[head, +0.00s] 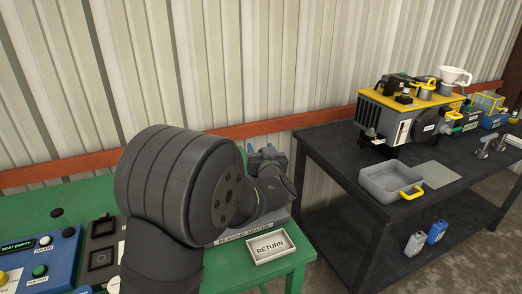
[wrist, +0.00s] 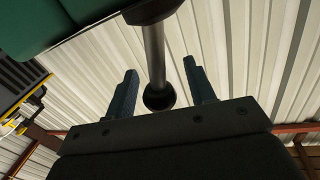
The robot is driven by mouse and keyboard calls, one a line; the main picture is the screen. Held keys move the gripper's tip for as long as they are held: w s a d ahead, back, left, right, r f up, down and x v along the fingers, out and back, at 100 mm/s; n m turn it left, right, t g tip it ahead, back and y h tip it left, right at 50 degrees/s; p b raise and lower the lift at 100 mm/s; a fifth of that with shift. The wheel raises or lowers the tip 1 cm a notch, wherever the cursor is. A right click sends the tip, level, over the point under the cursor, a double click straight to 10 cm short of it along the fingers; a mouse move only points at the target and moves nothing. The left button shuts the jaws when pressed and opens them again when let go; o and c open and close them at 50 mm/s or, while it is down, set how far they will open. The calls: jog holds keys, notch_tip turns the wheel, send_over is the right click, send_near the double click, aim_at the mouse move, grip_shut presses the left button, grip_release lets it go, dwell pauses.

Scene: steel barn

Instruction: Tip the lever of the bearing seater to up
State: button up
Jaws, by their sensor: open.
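The bearing seater (head: 243,233) stands on the green table, named by its front label; my arm hides most of it in the head view. In the wrist view its lever is a grey metal rod (wrist: 154,60) running from a dark hub (wrist: 150,11) to a black ball knob (wrist: 159,97). My gripper (wrist: 161,82) is open, one blue-grey finger on each side of the rod and knob, with a visible gap on both sides. In the head view my gripper (head: 268,154) shows only partly behind my arm. The lever is hidden there, so its tilt is unclear.
A RETURN tray (head: 270,246) sits at the front right of the green table (head: 40,213). A blue button panel (head: 40,262) is at left. A dark table (head: 335,150) at right holds a yellow-topped machine (head: 408,115) and a grey bin (head: 390,183). A corrugated wall stands behind.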

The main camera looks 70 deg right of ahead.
grip_shut()
jog(key=n, duration=0.1)
jog(key=w+a+n, duration=0.1)
jog(key=n, duration=0.2)
jog(key=shift+w+a+r+t, duration=0.2)
jog(key=shift+w+a+t, duration=0.2)
jog(key=shift+w+a+f+n+t+h, duration=0.15)
jog(key=shift+w+a+n, duration=0.3)
jog(key=shift+n, duration=0.55)
jog(key=shift+w+a+f+n+t+h, duration=0.15)
jog(key=shift+w+a+n, duration=0.3)
jog(key=shift+n, duration=0.55)
jog(key=shift+r, duration=0.1)
grip_release()
